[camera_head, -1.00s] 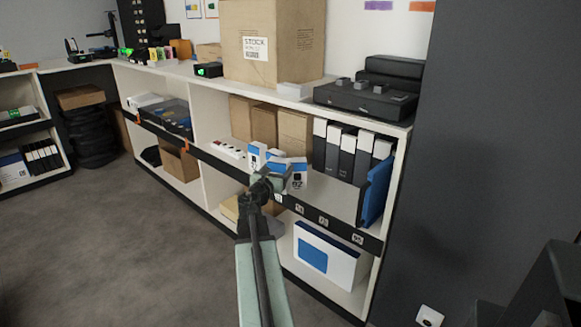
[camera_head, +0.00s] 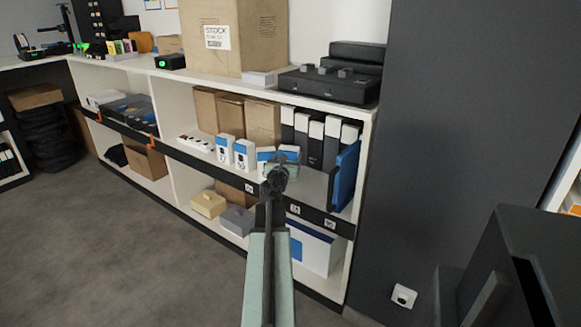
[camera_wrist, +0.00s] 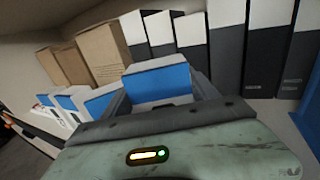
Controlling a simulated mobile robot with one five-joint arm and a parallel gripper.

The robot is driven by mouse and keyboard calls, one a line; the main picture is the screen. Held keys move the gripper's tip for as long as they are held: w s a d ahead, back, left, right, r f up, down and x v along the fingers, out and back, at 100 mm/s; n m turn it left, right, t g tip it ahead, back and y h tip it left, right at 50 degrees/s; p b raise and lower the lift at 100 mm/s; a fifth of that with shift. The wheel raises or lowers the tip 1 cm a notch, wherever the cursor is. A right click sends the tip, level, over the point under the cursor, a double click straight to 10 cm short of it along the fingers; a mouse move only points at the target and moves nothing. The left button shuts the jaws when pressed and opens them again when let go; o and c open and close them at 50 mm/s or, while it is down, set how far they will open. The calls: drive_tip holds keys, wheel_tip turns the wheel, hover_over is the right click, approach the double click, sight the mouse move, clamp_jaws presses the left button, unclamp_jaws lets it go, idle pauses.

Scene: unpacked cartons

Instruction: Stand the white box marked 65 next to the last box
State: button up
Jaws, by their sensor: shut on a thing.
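My gripper (camera_head: 280,172) is shut on a white box with a blue face (camera_head: 290,152), just above the middle shelf. This held box (camera_wrist: 158,82) fills the middle of the wrist view between the fingers; its number cannot be read. Several similar white-and-blue boxes stand upright in a row on the shelf to its left: one at the left end (camera_head: 224,148), one marked 50 (camera_head: 242,154), and the last box (camera_head: 265,157), partly hidden by my gripper. The last box also shows in the wrist view (camera_wrist: 101,101), left of the held box with a small gap.
Brown cartons (camera_head: 230,115) stand behind the row. Black-and-white binders (camera_head: 316,142) stand behind and right of the held box. A blue folder (camera_head: 345,176) leans at the shelf's right end. Bare shelf lies between the held box and the folder.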

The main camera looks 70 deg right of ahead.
drive_tip(key=shift+s+d, duration=0.1)
drive_tip(key=shift+s, duration=0.05)
wheel_tip(320, 180, down, 4)
drive_tip(key=b, duration=0.3)
drive_tip(key=shift+r+b, duration=0.1)
drive_tip(key=shift+b, duration=0.3)
drive_tip(key=shift+r, duration=0.15)
drive_tip(key=o, duration=1.6)
